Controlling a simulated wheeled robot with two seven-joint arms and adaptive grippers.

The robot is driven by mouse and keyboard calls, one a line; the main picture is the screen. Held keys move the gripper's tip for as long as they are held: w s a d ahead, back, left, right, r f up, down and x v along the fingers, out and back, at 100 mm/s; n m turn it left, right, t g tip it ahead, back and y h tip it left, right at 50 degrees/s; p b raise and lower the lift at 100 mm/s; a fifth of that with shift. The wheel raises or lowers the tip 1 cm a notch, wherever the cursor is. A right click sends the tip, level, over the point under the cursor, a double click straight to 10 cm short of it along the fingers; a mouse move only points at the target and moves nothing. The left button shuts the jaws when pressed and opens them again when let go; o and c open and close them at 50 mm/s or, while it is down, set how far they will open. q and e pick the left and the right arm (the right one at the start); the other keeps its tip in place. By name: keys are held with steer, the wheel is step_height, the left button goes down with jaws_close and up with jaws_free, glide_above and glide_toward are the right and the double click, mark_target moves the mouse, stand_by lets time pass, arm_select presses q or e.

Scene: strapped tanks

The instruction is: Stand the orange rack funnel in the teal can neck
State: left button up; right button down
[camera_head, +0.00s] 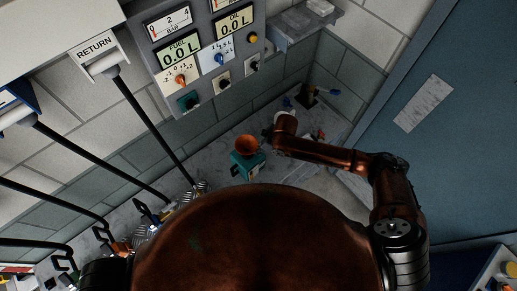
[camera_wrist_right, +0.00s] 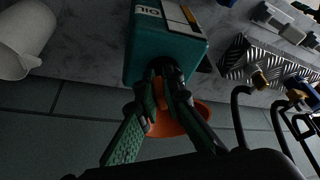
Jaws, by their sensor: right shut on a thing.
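The teal can (camera_head: 246,167) stands on the grey worktop. In the right wrist view the can (camera_wrist_right: 165,40) bears an OIL label and its dark neck (camera_wrist_right: 166,68) faces my fingers. The orange funnel (camera_head: 247,145) is over the can, wide mouth up. In the right wrist view the funnel's cone (camera_wrist_right: 207,119) shows behind my fingers. My right gripper (camera_wrist_right: 163,88) is shut on the funnel's narrow part, right at the neck. The fingers hide the spout's end, so I cannot tell how far it sits in the neck. My left gripper is not in view.
A ribbed metal block (camera_wrist_right: 262,62) and dark hooked rods (camera_wrist_right: 240,110) are on the other side. A gauge panel (camera_head: 207,55) hangs on the tiled wall above the worktop.

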steer(key=shift+f+b, duration=0.65)
steer(key=shift+f, duration=0.7)
steer(key=c, duration=2)
jaws_free()
steer(key=v, duration=1.2)
steer(key=shift+d+f, duration=0.1)
